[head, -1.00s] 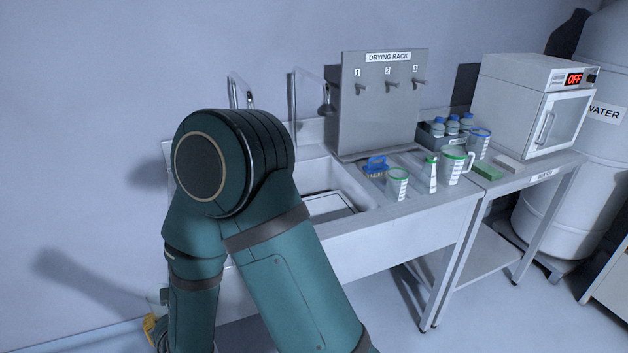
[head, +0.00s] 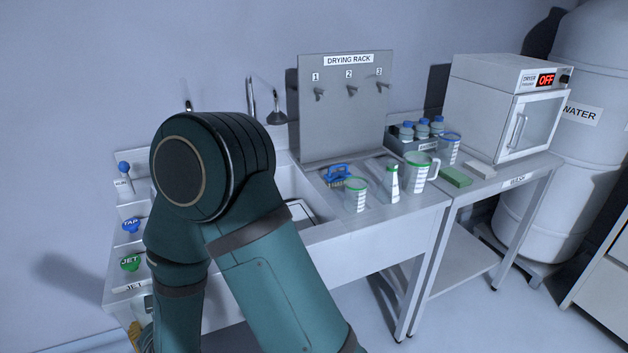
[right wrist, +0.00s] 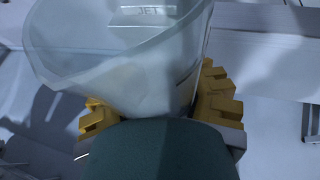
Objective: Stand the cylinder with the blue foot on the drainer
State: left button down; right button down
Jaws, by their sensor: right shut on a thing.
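In the right wrist view, my right gripper (right wrist: 156,105) has yellow fingers shut around a clear, wide-mouthed vessel (right wrist: 120,65) with a pouring lip. Its foot is hidden, so I cannot tell the foot's colour. In the head view, a little yellow of this gripper (head: 135,335) shows at the lower left, and my arm hides the rest. The drainer (head: 375,205) looks to be the flat board right of the sink basin, below the drying rack (head: 343,105). No cylinder with a blue foot can be made out in the head view. My left gripper is not in view.
TAP (head: 130,225) and JET (head: 130,263) knobs are at the left. A dryer (head: 505,105) stands right.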

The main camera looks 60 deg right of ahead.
aim_at(379, 173)
jog(key=k+l, duration=0.15)
jog(key=l, duration=0.25)
jog(key=k+l, duration=0.15)
jog(key=l, duration=0.25)
jog(key=k+l+u, duration=0.1)
jog(key=l, duration=0.3)
jog(key=k+l, duration=0.4)
jog(key=l, duration=0.35)
jog(key=k+l+u, duration=0.1)
jog(key=l, duration=0.3)
jog(key=k, duration=0.05)
